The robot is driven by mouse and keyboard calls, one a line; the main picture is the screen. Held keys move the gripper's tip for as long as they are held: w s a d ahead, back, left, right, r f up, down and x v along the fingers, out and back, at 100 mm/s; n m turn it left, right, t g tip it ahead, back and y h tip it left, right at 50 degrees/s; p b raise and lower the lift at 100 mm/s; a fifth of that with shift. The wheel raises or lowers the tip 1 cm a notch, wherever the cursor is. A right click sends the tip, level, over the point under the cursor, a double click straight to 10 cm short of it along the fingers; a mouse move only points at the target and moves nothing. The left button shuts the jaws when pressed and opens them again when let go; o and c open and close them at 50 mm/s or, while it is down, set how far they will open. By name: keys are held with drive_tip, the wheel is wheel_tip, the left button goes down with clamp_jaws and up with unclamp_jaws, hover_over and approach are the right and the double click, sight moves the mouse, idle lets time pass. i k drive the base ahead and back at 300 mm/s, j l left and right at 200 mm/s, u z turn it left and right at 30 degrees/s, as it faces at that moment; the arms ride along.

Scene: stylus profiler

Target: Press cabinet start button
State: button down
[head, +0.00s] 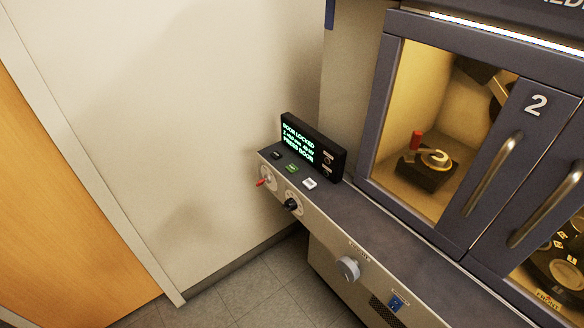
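The cabinet (335,208) has a sloping ledge with a small control panel at its left end. Three small buttons sit in a row there: a dark one (276,155), a green one (292,168) and a white one (310,183). Their labels are too small to read, so I cannot tell for certain which is the start button. A black display (313,147) behind them shows green text that seems to read "door locked" and "press door". My gripper is not in view.
The ledge front carries a red lever (261,183), a black knob (291,205), a grey knob (348,268) and a blue switch (397,303). Doors with metal handles (494,172) look shut. An orange door (60,220) stands left. Tiled floor (250,290) between looks clear.

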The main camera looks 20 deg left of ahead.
sight(291, 168)
drive_tip(key=i+j+z, duration=0.2)
drive_tip(key=j, duration=0.95)
drive_tip(key=i+j+z, duration=0.2)
drive_tip(key=j, duration=1)
drive_tip(key=j+z, duration=0.2)
drive_tip(key=j, duration=0.95)
